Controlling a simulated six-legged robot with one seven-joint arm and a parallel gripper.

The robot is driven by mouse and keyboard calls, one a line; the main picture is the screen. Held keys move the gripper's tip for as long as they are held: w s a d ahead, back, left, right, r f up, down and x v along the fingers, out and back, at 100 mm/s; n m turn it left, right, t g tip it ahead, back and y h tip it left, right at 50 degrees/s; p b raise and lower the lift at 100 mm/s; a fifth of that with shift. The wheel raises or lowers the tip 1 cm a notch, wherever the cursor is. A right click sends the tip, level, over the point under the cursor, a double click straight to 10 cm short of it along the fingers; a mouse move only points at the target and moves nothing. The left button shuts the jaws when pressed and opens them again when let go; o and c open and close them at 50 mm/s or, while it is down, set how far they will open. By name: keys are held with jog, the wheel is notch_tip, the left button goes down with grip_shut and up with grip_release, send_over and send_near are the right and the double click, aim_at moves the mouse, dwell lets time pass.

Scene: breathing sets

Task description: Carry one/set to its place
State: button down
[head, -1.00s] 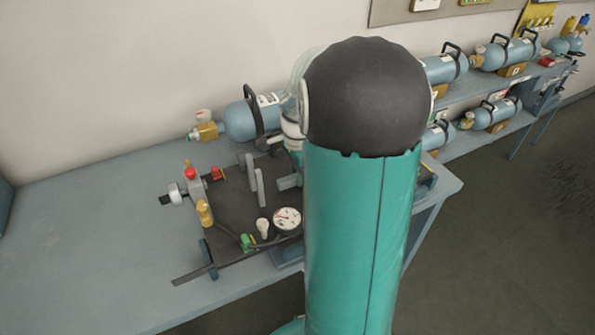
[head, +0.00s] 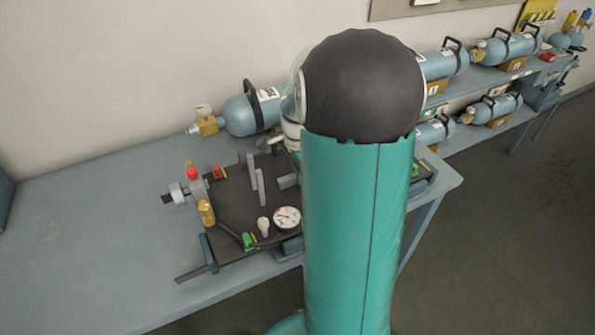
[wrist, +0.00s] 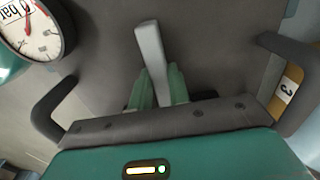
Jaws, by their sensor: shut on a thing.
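My gripper (wrist: 162,88) has pale green fingers closed about a grey upright bar (wrist: 149,48) in the wrist view. The bar rises from a dark plate. In the head view my arm hides the gripper. A dark plate (head: 232,205) with grey bars, a red knob, a brass fitting and a white gauge (head: 287,218) lies at the bench front. A gauge (wrist: 30,28) also shows top left in the wrist view. A blue cylinder (head: 241,116) with black handle and brass valve lies behind the plate. I cannot tell which is set one.
The bench (head: 95,225) is bare at the left. Several blue cylinders rest on the shelves at the right, one at upper right (head: 446,64). An orange tag marked 3 (wrist: 289,88) shows at right in the wrist view. Dark floor lies right of the bench.

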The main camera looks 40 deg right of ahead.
jog(key=shift+r, duration=0.1)
dwell(0.3)
jog(key=c, duration=1.3)
grip_release()
jog(key=shift+o, duration=0.2)
notch_tip(320, 180, up, 14)
jog(key=s+a+r+n+t, duration=0.1)
jog(key=s+a+n, duration=0.4)
jog(key=a+n, duration=0.5)
jog(key=s+a+r+n+t, duration=0.1)
jog(key=s+a+n+t, duration=0.3)
jog(key=a+n, duration=0.7)
jog(key=s+a, duration=0.1)
jog(key=a, duration=0.5)
jog(key=shift+s+t, duration=0.3)
jog(key=shift+s, duration=0.05)
